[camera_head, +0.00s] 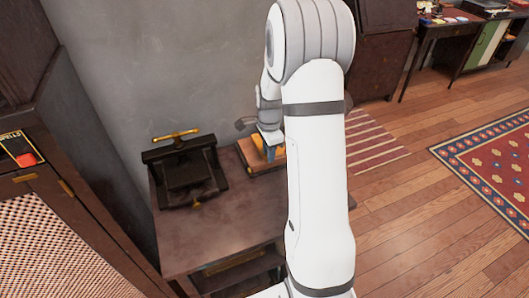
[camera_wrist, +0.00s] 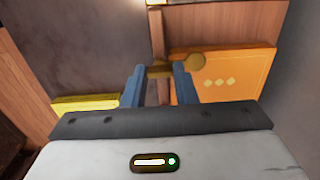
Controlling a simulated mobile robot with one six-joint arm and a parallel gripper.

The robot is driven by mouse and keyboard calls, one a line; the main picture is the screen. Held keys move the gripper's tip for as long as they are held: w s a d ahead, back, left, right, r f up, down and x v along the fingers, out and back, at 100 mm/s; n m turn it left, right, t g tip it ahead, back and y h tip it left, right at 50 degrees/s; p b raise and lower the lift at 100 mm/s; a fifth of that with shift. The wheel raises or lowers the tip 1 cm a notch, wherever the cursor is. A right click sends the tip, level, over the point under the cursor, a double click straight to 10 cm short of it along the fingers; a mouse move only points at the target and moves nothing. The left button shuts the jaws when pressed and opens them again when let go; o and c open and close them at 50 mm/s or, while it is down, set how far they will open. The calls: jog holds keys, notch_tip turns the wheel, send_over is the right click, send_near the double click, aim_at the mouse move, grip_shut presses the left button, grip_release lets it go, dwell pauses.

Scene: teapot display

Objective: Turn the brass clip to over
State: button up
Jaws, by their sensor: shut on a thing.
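My gripper (camera_wrist: 159,74) shows in the wrist view with its two blue fingers closed around a brass piece, which I take to be the brass clip (camera_wrist: 195,61). Its rounded end sticks out to the right of the fingers, in front of an orange panel (camera_wrist: 235,80) with small diamond marks. Part of the clip between the fingers is hidden. In the head view my gripper (camera_head: 271,141) is low over an orange-topped item (camera_head: 258,160) at the table's back right. My own arm hides much of it, and I cannot make out the clip there.
A dark press-like device (camera_head: 188,178) with a brass handle (camera_head: 176,134) stands left on the dark table (camera_head: 215,235). The table's front is clear. A cabinet (camera_head: 60,230) stands at the left. A grey wall (camera_head: 170,70) is behind. A yellow strip (camera_wrist: 85,103) shows left of my fingers.

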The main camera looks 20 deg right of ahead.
dwell(0.4)
jog(key=o, duration=1)
jog(key=shift+r, duration=0.15)
notch_tip(320, 180, up, 8)
jog(key=shift+f, duration=0.2)
